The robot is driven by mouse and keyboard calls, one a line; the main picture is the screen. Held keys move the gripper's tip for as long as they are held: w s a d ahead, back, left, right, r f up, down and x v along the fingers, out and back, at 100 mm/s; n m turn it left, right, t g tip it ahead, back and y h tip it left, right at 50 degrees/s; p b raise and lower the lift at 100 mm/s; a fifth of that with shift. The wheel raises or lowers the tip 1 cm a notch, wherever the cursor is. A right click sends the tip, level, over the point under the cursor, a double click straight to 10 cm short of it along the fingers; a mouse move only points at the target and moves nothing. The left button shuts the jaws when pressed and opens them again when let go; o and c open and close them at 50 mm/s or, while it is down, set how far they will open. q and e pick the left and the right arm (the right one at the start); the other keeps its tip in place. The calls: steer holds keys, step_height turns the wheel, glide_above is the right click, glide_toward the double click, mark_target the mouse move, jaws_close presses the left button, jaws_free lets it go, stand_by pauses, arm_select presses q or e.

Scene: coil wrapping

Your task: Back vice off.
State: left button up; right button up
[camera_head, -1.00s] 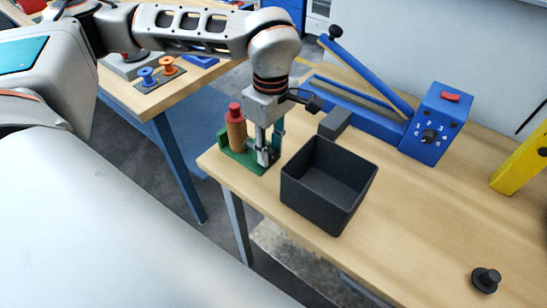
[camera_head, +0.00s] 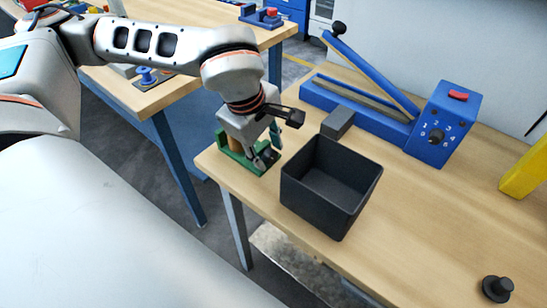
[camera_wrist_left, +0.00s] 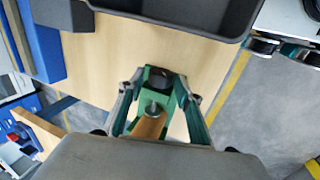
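The vice (camera_head: 237,158) is a small green fixture at the near left corner of the wooden table. In the left wrist view the vice (camera_wrist_left: 157,73) has a dark round part at its far end, a grey screw-like part and a wooden cylinder (camera_wrist_left: 150,127). My left gripper (camera_head: 268,156) is low over the vice in the head view and hides much of it. In the left wrist view the left gripper (camera_wrist_left: 158,88) is open, its fingers on either side of the vice; contact cannot be told. What seems to be my right gripper (camera_wrist_left: 288,48) shows partly at the wrist view's top right.
A black open bin (camera_head: 318,210) stands close right of the vice. Behind it are a grey block (camera_head: 338,122) and a blue lever machine (camera_head: 437,128) with a dial. A black knob (camera_head: 497,288) and a yellow part (camera_head: 526,165) are at right. The table between is clear.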

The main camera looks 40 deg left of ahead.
steer(key=shift+r, duration=0.1)
arm_select(q)
steer(key=g+p, duration=0.3)
steer(key=shift+w+d+r, duration=0.1)
steer(key=shift+w+r, duration=0.1)
steer(key=shift+w, duration=0.2)
steer(key=shift+f+g, duration=0.15)
steer(key=shift+g, duration=0.25)
arm_select(e)
steer(key=r, duration=0.1)
steer(key=w+r, duration=0.1)
steer(key=r, duration=0.2)
steer(key=shift+w+r, duration=0.25)
steer(key=shift+r, duration=0.15)
steer(key=shift+f, duration=0.1)
arm_select(q)
steer(key=shift+w+p, duration=0.1)
steer(key=shift+p, duration=0.35)
steer(key=g+p, duration=0.3)
steer(key=shift+w+y, duration=0.3)
steer(key=shift+f+g, duration=0.1)
steer(key=shift+g, duration=0.2)
arm_select(e)
steer(key=shift+t, duration=0.4)
steer(key=r, duration=0.5)
steer(key=shift+w, duration=0.4)
